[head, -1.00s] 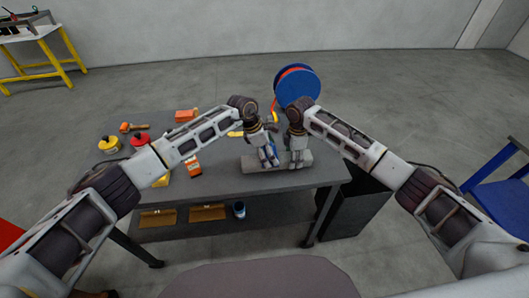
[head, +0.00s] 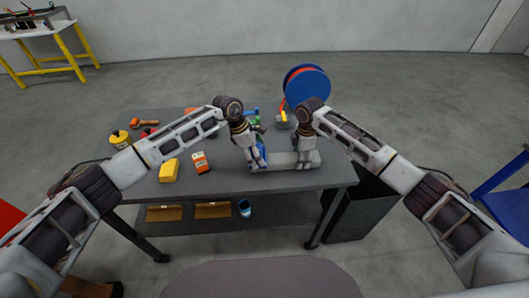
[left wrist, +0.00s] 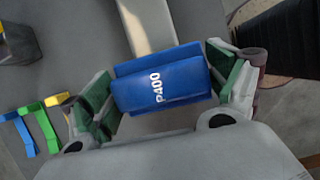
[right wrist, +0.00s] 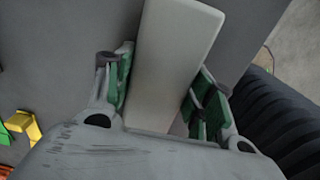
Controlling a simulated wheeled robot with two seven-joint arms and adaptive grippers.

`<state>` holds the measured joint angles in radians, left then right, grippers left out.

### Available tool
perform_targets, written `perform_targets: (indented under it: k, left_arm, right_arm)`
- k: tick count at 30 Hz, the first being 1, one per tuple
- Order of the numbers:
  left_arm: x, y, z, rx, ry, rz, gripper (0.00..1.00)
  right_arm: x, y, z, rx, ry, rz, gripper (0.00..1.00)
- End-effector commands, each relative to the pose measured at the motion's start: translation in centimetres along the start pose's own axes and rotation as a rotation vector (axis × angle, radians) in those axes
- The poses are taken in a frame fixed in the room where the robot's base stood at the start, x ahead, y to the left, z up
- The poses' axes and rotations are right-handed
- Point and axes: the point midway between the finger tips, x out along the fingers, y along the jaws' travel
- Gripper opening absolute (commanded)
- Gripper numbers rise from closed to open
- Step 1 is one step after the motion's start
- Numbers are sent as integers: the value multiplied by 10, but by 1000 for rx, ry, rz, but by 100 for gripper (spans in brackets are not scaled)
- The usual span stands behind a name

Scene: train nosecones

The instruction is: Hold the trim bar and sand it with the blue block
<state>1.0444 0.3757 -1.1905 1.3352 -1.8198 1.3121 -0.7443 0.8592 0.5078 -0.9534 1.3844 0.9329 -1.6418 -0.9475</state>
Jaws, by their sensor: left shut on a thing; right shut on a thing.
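The pale grey trim bar (head: 282,158) lies lengthwise near the front edge of the workbench (head: 225,179). My right gripper (head: 305,160) is shut around the bar near its right part; the bar also runs between the fingers in the right wrist view (right wrist: 172,55). My left gripper (head: 256,160) is shut on the blue block (left wrist: 160,80), marked P400, which is at the bar's left part. In the left wrist view the bar (left wrist: 146,24) extends beyond the block. The block's underside is hidden, so I cannot tell whether it touches the bar.
Several coloured clamps (head: 254,114) lie behind my left gripper. A blue reel (head: 307,90) stands at the back. An orange-and-white box (head: 201,162) and a yellow block (head: 169,171) are left of the bar. A dark bin (head: 352,215) stands below the bench's right end.

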Motion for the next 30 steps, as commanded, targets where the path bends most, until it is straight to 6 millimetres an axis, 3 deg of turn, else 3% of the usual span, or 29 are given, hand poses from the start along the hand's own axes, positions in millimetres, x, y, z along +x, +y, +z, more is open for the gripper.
perform_targets:
  k: [5, 7, 9, 30]
  left_arm:
    - [-6, -1, -17, -1, 2, -1, 66]
    - [-9, -1, -13, 0, 0, -1, 66]
    - [-28, 0, -5, 4, 0, 2, 66]
    - [-80, -1, 17, 1, -1, 1, 66]
  right_arm:
    - [0, 0, 1, 1, -1, 1, 36]
    - [0, 0, 1, 1, -1, 1, 36]
    - [0, 0, 0, 1, -1, 1, 36]
    - [0, 0, 0, 0, 0, 0, 36]
